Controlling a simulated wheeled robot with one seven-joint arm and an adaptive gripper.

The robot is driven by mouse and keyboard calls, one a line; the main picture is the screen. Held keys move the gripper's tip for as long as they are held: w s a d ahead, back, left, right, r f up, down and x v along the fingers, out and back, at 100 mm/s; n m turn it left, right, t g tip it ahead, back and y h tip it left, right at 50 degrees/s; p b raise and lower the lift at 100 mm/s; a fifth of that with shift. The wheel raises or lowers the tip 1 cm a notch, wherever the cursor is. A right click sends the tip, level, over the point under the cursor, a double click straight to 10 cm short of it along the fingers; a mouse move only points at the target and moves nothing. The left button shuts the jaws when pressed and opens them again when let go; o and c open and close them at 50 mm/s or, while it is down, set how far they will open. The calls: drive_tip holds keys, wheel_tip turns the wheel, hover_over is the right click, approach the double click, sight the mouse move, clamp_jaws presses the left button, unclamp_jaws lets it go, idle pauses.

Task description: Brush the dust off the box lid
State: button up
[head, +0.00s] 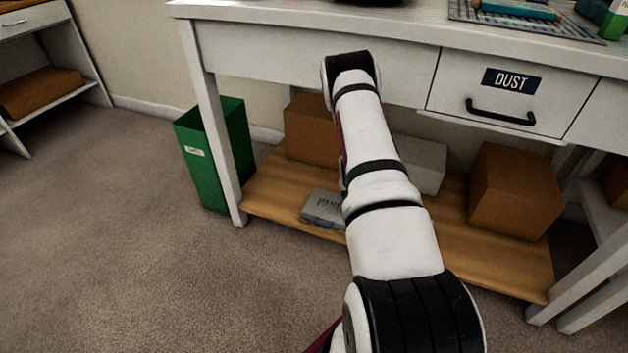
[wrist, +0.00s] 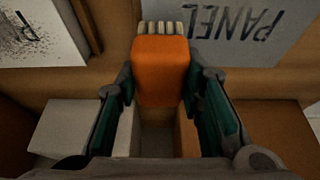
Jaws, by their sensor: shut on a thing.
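My gripper (wrist: 160,80) is shut on an orange brush (wrist: 161,70) in the wrist view. The brush's pale bristles (wrist: 162,27) point toward the top of the picture. A white box lid (wrist: 38,32) with dark specks of dust and part of an upside-down letter lies at the upper left, apart from the bristles. A grey lid marked PANEL (wrist: 240,30) lies at the upper right, close to the bristles; I cannot tell whether they touch. In the head view a grey box with a partly hidden label (head: 322,207) sits on the low shelf. My arm hides the gripper there.
The wooden low shelf (head: 280,195) also holds cardboard boxes (head: 513,190) and a white box (head: 425,165). The table above has a DUST drawer (head: 510,95). A green bin (head: 215,150) stands by the left leg. The carpet at the left is clear.

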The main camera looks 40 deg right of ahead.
drive_tip(key=shift+r+p, duration=0.95)
drive_tip(key=shift+r, duration=1.45)
